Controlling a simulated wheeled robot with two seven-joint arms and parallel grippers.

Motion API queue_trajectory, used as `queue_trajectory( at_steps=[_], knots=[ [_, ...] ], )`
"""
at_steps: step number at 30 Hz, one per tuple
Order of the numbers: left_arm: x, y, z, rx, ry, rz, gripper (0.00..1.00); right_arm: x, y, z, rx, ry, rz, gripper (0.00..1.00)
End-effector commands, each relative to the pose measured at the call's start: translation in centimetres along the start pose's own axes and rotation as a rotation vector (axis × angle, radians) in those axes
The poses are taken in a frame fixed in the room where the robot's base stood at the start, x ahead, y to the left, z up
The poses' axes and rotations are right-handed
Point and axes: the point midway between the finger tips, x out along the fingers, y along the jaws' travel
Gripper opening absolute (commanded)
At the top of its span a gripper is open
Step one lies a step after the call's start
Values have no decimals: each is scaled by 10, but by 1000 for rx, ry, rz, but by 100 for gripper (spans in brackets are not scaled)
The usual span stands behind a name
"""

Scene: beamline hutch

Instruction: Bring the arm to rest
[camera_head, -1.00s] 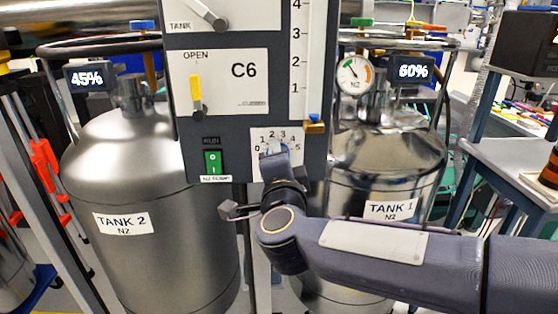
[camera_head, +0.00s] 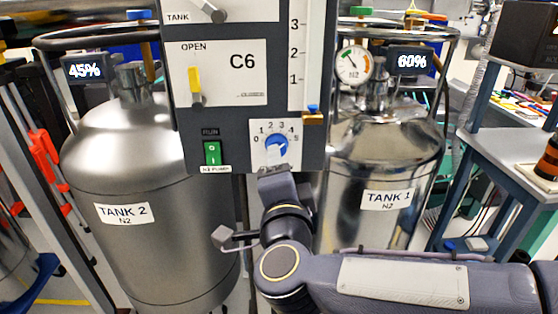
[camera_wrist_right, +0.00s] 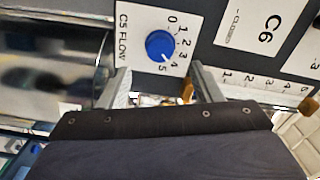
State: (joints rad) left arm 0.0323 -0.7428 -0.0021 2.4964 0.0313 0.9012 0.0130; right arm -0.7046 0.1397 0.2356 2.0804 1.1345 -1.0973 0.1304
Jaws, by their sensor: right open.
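My right gripper (camera_head: 275,172) is just below the blue dial knob (camera_head: 277,145) on the grey control panel (camera_head: 225,130), apart from it. In the right wrist view its two fingers (camera_wrist_right: 163,88) stand wide apart with nothing between them. The knob (camera_wrist_right: 160,45) shows beyond the fingertips on a white plate marked C5 FLOW, numbered 0 to 5, its white mark toward the high numbers. My right arm comes in from the lower right. My left gripper is not in view.
Tank 2 (camera_head: 150,255) stands left of the panel, Tank 1 (camera_head: 350,225) behind my arm on the right. The panel has a yellow lever (camera_head: 195,85) and a green pump switch (camera_head: 212,153). A grey-blue bench (camera_head: 510,165) stands at the right.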

Motion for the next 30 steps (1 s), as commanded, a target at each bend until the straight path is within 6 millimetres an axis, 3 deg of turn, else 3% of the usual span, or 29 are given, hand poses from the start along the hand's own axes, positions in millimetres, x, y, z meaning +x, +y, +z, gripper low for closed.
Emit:
queue_trajectory(
  at_steps=[11, 19, 23, 30],
  knots=[
    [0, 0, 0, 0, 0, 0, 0, -1, 0, -2, -3, -7, -4, 59],
    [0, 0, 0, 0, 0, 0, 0, -3, 7, -37, -163, -238, -85, 59],
    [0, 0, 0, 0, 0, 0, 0, -28, 42, -55, -348, -418, -62, 59],
    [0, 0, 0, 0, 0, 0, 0, -102, 144, -83, -644, -710, 160, 59]
  ],
)
